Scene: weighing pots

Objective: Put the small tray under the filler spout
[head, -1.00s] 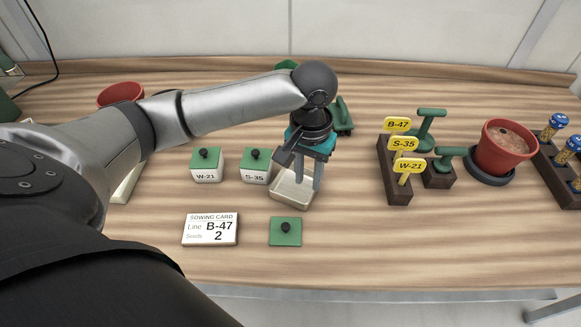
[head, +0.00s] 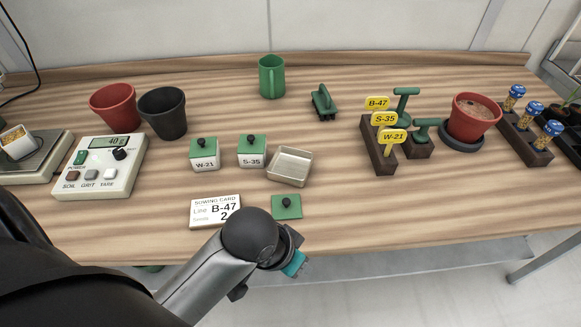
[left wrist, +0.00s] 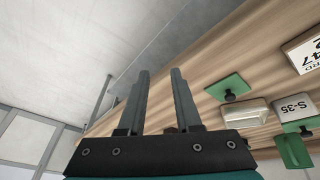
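A small beige tray (head: 289,178), open and empty, sits on the bench right of the S-35 box; it also shows in the left wrist view (left wrist: 243,117). A green lid with a black knob (head: 286,208) lies in front of it. My left gripper (head: 297,264) is at the front edge of the bench, apart from the tray. In the left wrist view its two fingers (left wrist: 160,80) stand apart with nothing between them. I cannot make out a filler spout in these views. My right gripper is not in view.
Lidded boxes W-21 (head: 205,159) and S-35 (head: 250,158) stand left of the tray, with the sowing card (head: 215,211) in front. A control box reading 40 g (head: 100,178) and a scale (head: 45,160) are at left. Bench right of the tray is clear up to the label rack (head: 378,150).

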